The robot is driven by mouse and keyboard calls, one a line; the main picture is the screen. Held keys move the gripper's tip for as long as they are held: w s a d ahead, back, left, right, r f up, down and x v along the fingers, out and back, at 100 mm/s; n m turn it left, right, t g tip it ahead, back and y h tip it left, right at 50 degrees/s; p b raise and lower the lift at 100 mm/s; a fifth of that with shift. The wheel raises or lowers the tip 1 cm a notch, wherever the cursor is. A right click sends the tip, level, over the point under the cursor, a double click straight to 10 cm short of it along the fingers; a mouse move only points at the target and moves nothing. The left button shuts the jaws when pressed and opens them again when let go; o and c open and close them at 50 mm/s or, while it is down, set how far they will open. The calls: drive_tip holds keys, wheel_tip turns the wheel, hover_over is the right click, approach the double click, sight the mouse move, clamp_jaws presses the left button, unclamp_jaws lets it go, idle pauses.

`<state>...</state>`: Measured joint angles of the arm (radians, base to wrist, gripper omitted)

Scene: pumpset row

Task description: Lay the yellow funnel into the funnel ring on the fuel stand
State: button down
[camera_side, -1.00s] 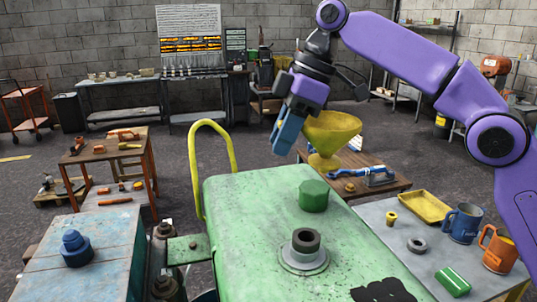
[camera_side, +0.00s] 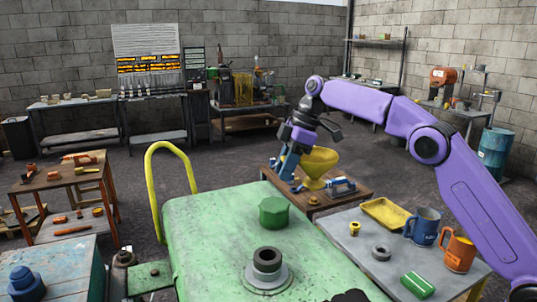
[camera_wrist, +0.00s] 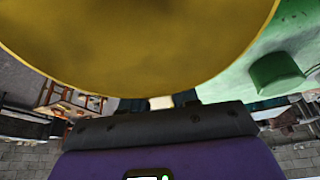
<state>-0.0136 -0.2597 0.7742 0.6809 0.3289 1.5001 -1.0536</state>
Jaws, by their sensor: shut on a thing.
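The yellow funnel (camera_side: 320,158) is in my gripper (camera_side: 291,168), wide mouth up and spout down, held at its left side in the side view. It appears in the air beyond the far right corner of the green tank. In the wrist view the funnel (camera_wrist: 130,40) fills the upper part and hides most of the fingers. On the tank a black ring (camera_side: 267,255) sits on a round grey flange. A loose-looking grey ring (camera_side: 381,253) lies on the grey table. I cannot tell which is the funnel ring, or which piece is the fuel stand.
The green tank (camera_side: 215,230) carries a green cap (camera_side: 274,212) and has a yellow rail (camera_side: 150,185) at its left. The grey table (camera_side: 345,275) holds a yellow tray (camera_side: 386,213), a blue mug (camera_side: 422,226) and an orange mug (camera_side: 459,252). A wooden table (camera_side: 350,200) stands behind.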

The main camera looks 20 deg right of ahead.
drive_tip(key=d+f+n, duration=0.1)
drive_tip(key=d+f, duration=1.2)
drive_tip(key=d, duration=0.3)
drive_tip(key=d+f+n+g, duration=0.1)
drive_tip(key=d+f, duration=1.2)
drive_tip(key=d, duration=0.2)
drive_tip(key=shift+s+d+n, duration=0.4)
drive_tip(key=shift+s, duration=0.05)
drive_tip(key=shift+r, duration=0.1)
drive_tip(key=shift+f, duration=2.85)
drive_tip(key=shift+f, duration=0.25)
drive_tip(key=shift+f, duration=1.1)
drive_tip(key=shift+f, duration=0.1)
